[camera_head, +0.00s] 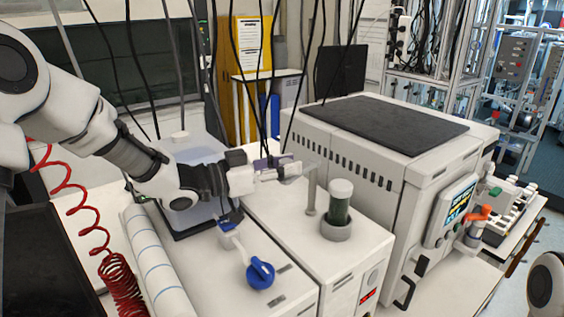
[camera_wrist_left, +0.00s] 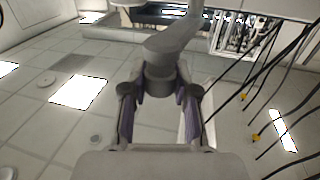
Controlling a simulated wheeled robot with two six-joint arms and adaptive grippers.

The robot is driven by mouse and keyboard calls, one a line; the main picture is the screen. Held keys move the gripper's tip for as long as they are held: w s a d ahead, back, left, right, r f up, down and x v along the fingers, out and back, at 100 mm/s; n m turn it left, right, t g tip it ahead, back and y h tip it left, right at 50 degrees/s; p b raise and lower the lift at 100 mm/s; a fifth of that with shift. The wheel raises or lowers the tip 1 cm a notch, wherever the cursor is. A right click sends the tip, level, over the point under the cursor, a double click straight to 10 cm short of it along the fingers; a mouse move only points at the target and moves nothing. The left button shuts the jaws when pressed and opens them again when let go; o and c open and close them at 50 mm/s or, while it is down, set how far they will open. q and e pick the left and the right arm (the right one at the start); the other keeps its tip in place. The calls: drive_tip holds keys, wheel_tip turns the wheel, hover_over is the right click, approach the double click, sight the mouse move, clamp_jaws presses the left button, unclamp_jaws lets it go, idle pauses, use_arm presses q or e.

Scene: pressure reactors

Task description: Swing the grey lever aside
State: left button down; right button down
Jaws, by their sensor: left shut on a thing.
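The grey lever (camera_head: 309,180) is an arm on a thin upright post, on top of the white box beside a green-filled vial (camera_head: 339,203) with a white cap. Its horizontal arm reaches left to my left gripper (camera_head: 279,168). My left gripper is shut on the lever's end. In the left wrist view the lever (camera_wrist_left: 172,40) runs away from between the two purple-padded fingers of the left gripper (camera_wrist_left: 160,88). The vial stands upright in a grey round holder, and the lever's arm is not over its cap. My right gripper is not in view.
A large white instrument (camera_head: 385,185) with a dark top and a screen stands right of the vial. A blue-knobbed valve (camera_head: 260,273) lies on the front left box. Black cables (camera_head: 262,90) hang close behind the gripper. A red coiled hose (camera_head: 120,280) is at left.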

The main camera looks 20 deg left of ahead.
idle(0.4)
use_arm(q)
drive_tip(key=c, duration=1.1)
unclamp_jaws()
drive_tip(key=shift+o, duration=1.3)
drive_tip(key=shift+w+d+f, duration=0.1)
drive_tip(key=shift+w+d, duration=0.05)
drive_tip(key=v, duration=1.2)
